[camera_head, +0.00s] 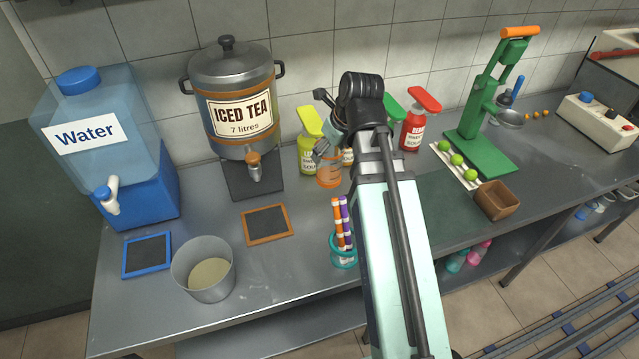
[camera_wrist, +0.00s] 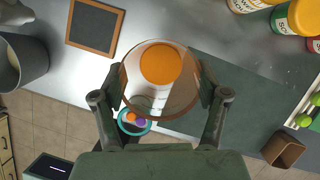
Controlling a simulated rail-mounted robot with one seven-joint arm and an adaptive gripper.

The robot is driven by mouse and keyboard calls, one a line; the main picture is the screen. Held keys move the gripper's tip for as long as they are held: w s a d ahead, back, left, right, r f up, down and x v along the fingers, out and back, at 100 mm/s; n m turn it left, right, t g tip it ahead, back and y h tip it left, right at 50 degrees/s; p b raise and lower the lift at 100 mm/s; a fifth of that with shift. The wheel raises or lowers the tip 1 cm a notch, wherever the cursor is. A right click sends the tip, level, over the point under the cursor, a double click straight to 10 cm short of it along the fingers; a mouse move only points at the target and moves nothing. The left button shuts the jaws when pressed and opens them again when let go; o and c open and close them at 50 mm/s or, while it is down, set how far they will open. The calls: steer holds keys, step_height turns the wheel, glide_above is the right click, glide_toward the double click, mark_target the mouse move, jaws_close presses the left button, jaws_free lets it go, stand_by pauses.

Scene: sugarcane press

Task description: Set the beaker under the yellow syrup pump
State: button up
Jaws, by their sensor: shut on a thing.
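The clear beaker (camera_head: 328,176) with orange in or on it is in my gripper (camera_head: 327,153), in front of the yellow syrup pump (camera_head: 311,121). In the wrist view the beaker (camera_wrist: 162,100) fills the middle, with an orange disc inside, and my gripper's two fingers (camera_wrist: 162,88) press on its left and right sides. The yellow pump has a yellow body and a flat yellow head and stands at the back of the counter. The beaker looks close to the pump's front; whether its base touches the counter is unclear.
Green (camera_head: 393,112) and red (camera_head: 419,120) pumps stand to the right, partly behind my arm. The iced tea urn (camera_head: 231,90) is to the left. A cup with orange and purple markers (camera_head: 343,250) stands near the front edge. Counter left of the markers is partly clear.

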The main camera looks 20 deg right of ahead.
mark_target(310, 149)
step_height(310, 149, down, 12)
steer(key=w+m+h+p, duration=0.2)
steer(key=m, duration=0.2)
steer(key=w+f+p, duration=0.1)
steer(key=w+p, duration=0.2)
steer(key=w, duration=0.5)
steer(key=shift+w+d+f, duration=0.2)
steer(key=shift+d+f, duration=0.15)
steer(key=shift+f, duration=0.05)
stand_by(0.7)
steer(key=shift+f, duration=0.1)
steer(key=o, duration=1.7)
steer(key=shift+o, duration=0.2)
